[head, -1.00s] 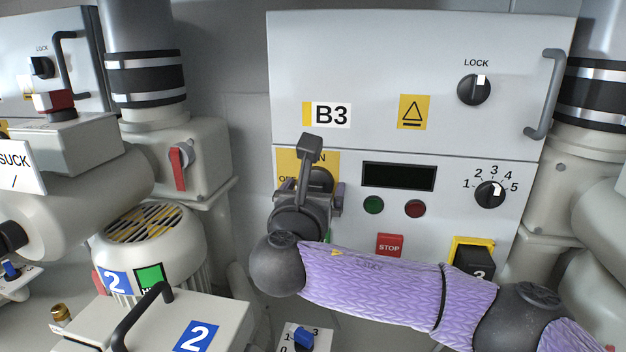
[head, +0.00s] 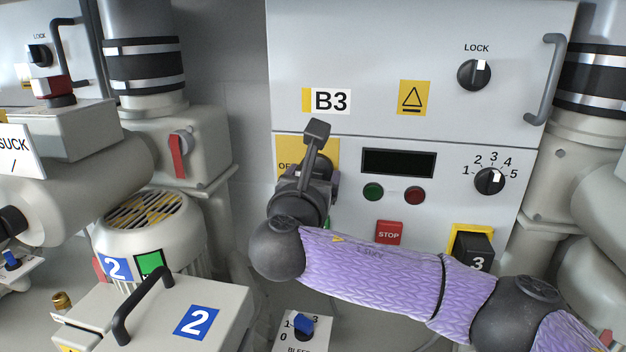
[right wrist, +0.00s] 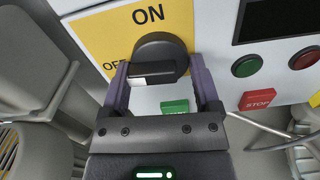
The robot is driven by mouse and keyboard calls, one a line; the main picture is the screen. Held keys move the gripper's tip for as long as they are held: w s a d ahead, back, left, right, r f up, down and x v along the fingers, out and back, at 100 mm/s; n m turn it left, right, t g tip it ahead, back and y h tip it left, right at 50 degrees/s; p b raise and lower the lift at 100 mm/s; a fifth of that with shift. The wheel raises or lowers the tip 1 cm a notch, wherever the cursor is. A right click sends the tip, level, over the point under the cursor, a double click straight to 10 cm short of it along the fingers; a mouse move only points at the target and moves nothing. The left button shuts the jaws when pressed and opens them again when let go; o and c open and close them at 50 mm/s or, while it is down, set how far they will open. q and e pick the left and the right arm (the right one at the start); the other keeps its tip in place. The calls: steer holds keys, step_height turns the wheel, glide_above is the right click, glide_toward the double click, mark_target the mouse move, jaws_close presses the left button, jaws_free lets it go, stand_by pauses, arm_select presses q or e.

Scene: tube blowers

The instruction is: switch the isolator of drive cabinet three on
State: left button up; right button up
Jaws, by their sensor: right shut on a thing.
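The cabinet labelled B3 (head: 331,101) carries a yellow isolator plate (head: 287,154) marked ON and OFF. Its black rotary knob (right wrist: 160,46) shows clearly in the right wrist view. The knob's bar lies roughly level there, its white end at the left, towards the OFF side, and ON is above it. My right gripper (right wrist: 158,66) is shut on the isolator knob, with one finger on each side. In the head view the right gripper (head: 318,182) hides most of the knob and the ON mark. My left gripper is not in view.
A LOCK knob (head: 474,75) and a grey handle (head: 545,80) are on the upper door. A green button (head: 373,192), a red button (head: 415,195), a STOP button (head: 388,232) and a numbered selector (head: 489,181) lie right of the gripper. A motor (head: 153,235) stands left.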

steer(key=shift+f+m+b, duration=0.1)
steer(key=shift+m+b, duration=4.35)
steer(key=shift+m, duration=4.15)
steer(key=o, duration=1)
steer(key=shift+o, duration=0.4)
steer(key=shift+s, duration=0.1)
steer(key=s+a+b, duration=0.2)
steer(key=s+b, duration=0.2)
steer(key=s, duration=0.5)
steer(key=shift+s, duration=0.4)
